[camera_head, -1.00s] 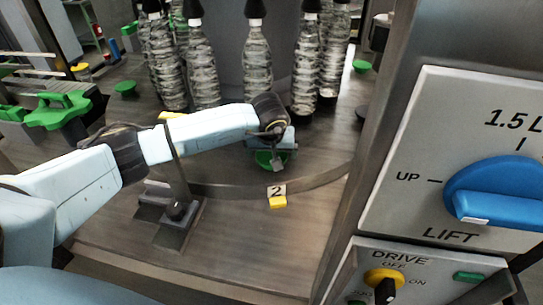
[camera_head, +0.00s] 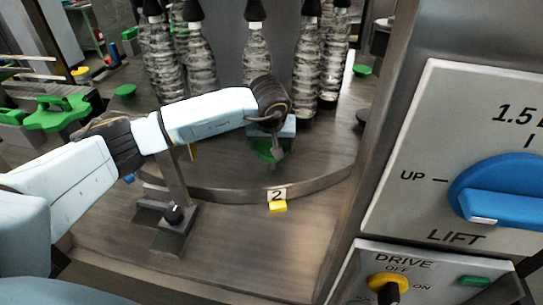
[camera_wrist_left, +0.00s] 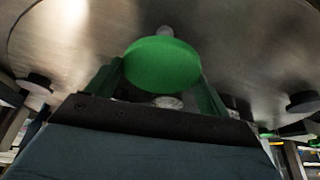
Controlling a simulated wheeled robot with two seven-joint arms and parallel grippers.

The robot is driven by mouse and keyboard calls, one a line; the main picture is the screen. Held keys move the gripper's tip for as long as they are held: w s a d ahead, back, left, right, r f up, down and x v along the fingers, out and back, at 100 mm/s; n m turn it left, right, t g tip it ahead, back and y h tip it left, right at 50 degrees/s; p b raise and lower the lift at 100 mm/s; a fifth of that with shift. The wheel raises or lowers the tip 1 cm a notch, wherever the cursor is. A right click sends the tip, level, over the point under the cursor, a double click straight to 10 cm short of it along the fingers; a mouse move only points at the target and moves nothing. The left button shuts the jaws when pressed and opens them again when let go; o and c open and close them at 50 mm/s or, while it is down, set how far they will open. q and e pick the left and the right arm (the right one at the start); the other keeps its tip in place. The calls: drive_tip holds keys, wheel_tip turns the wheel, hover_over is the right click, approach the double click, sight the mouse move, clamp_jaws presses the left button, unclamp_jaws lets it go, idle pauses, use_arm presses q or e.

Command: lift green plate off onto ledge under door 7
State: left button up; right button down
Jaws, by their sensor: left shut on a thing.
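The green plate (camera_head: 264,151) is a small round disc above the metal turntable, below the centre bottle in the head view. My left gripper (camera_head: 276,150) is shut on it and partly covers it. In the left wrist view the green plate (camera_wrist_left: 162,62) lies between the two dark green fingers of my left gripper (camera_wrist_left: 163,82). A grey round surface spreads behind it there; whether the plate touches it I cannot tell. I cannot make out door 7 or its ledge. My right gripper is not in view.
Several clear bottles (camera_head: 257,55) with black caps stand behind the plate. A control panel with a blue LIFT knob (camera_head: 505,188) stands at the right. A green-topped clamp (camera_head: 58,110) is at the left.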

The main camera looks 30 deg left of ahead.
use_arm(q)
wheel_tip(320, 180, up, 6)
drive_tip(key=shift+f+b, duration=0.2)
drive_tip(key=shift+b, duration=0.2)
wheel_tip(320, 180, up, 7)
drive_tip(key=p, duration=0.3)
drive_tip(key=shift+p, duration=0.35)
